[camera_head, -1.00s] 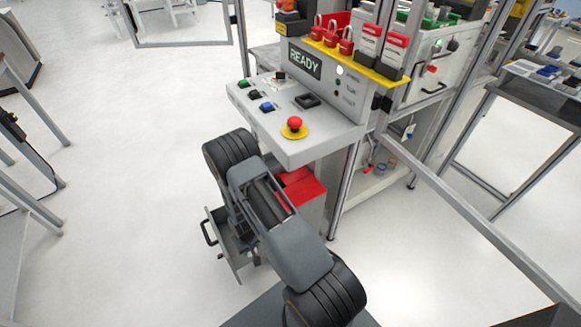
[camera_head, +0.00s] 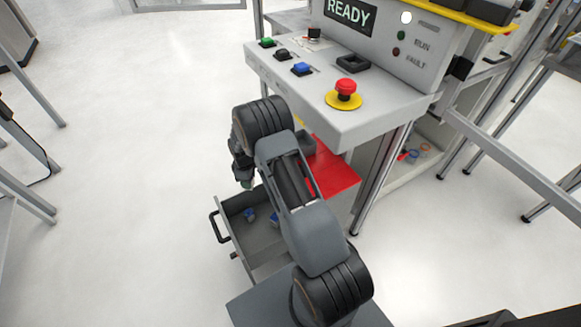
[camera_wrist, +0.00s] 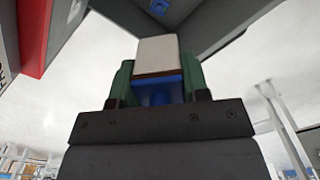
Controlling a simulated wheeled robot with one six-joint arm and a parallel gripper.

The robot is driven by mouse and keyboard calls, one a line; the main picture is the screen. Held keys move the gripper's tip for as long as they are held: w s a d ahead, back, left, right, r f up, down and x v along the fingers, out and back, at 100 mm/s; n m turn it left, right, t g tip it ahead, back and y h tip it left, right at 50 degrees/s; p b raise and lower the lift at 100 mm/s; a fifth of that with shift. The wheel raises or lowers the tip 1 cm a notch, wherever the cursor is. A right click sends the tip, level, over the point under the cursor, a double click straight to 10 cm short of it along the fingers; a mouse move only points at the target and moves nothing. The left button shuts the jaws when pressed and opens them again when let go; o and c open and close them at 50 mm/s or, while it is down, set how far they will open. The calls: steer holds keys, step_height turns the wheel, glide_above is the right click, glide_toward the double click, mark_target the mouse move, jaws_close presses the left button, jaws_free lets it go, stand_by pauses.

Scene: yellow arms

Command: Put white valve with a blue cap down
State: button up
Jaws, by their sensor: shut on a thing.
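The white valve with a blue cap (camera_wrist: 157,53) is between the green fingers of my gripper (camera_wrist: 158,80) in the wrist view. Its white part sticks out past the fingertips and its blue part sits between them. In the head view my gripper (camera_head: 245,178) hangs beside my arm, over the back left part of an open grey drawer (camera_head: 262,246). The held valve cannot be made out there. My gripper is shut on the valve, which appears clear of the drawer.
Small blue objects (camera_head: 249,214) lie in the drawer, partly hidden by my arm. A red surface (camera_head: 335,170) is right of it. The control panel (camera_head: 345,120) with a red emergency button (camera_head: 346,88) overhangs behind. The floor to the left is clear.

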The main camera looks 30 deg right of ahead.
steer(key=w+d+n+b, duration=0.2)
steer(key=w+n+b, duration=0.2)
steer(key=w+b, duration=0.15)
step_height(320, 180, up, 11)
steer(key=n+b, duration=1.3)
steer(key=b, duration=0.1)
glide_above(300, 141)
steer(key=s+a, duration=0.4)
steer(key=f+b, duration=0.3)
steer(key=f, duration=0.2)
steer(key=d+f+b, duration=0.1)
steer(key=f+b, duration=0.1)
steer(key=shift+w+f+b, duration=0.1)
steer(key=shift+f+b, duration=0.2)
steer(key=o, duration=1)
